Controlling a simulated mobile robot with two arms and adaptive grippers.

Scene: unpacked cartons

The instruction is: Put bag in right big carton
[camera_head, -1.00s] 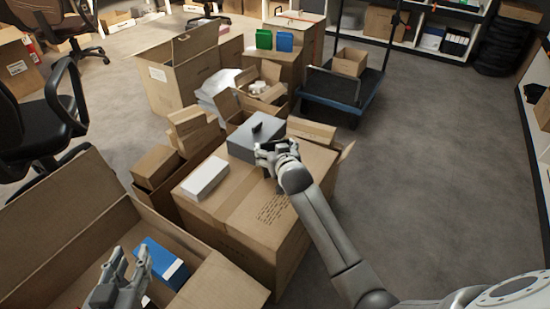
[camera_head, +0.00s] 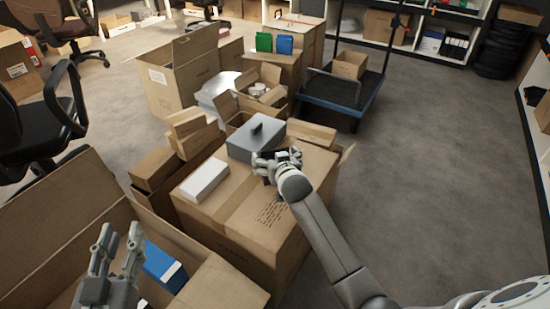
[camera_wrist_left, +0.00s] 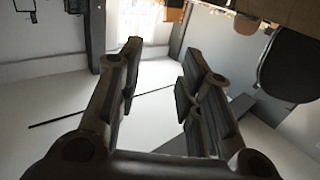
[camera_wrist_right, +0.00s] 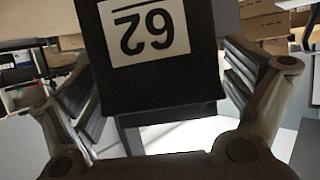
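My right gripper (camera_head: 279,158) is above the large closed carton (camera_head: 233,207), in front of a grey case with a dark handle (camera_head: 256,143). In the right wrist view its spread fingers (camera_wrist_right: 165,105) straddle a black object with a white number label (camera_wrist_right: 145,35); contact is unclear. Whether this object is the bag cannot be told. My left gripper (camera_head: 118,243) is open and empty at the lower left, over a large open carton (camera_head: 95,235). It also shows in the left wrist view (camera_wrist_left: 157,75). Which carton is the right big one is not clear.
A white box (camera_head: 204,181) lies on the closed carton. A blue box (camera_head: 163,266) is inside the open carton. Smaller cartons (camera_head: 192,130) and a dark platform cart (camera_head: 345,105) stand behind. The floor (camera_head: 440,190) at right is clear.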

